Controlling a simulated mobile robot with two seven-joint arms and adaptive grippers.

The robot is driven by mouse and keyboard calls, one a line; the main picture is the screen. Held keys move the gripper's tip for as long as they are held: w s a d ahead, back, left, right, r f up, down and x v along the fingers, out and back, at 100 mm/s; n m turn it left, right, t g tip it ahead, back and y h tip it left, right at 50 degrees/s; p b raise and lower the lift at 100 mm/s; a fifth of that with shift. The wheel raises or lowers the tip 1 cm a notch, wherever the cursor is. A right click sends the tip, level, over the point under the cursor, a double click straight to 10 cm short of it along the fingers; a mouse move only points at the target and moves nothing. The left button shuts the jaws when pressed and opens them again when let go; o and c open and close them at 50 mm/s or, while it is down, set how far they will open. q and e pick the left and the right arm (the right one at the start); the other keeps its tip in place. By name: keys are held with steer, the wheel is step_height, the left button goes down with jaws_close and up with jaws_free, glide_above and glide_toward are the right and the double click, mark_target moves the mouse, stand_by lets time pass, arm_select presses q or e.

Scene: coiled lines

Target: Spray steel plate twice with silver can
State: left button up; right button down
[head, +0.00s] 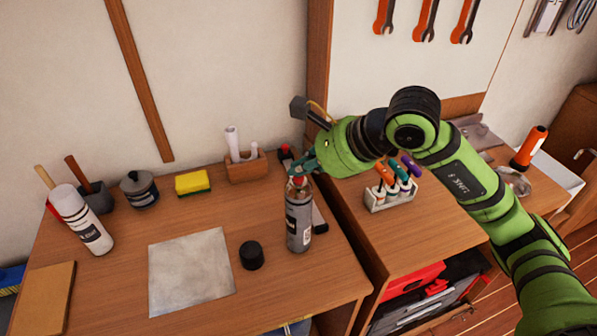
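The silver can (299,222) stands upright near the right edge of the left wooden bench, with its top uncovered. The steel plate (191,272) is a flat grey square lying on the bench to the left of the can. A black cap (252,255) sits on the bench between plate and can. My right gripper (299,174) is at the top of the silver can, coming from the upper right. Its fingers partly hide the can's nozzle, and I cannot tell whether they are closed on it. My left gripper is not in view.
Behind are a dark pot (139,190), a yellow sponge (193,183) and a wooden holder (247,168). A dark object (319,218) lies right behind the can. A screwdriver rack (390,196) stands on the right bench.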

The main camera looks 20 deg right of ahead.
mark_target(302, 179)
steer(key=shift+f, duration=0.1)
steer(key=shift+r, duration=0.25)
steer(key=shift+r+p, duration=1.95)
steer(key=shift+r, duration=1.2)
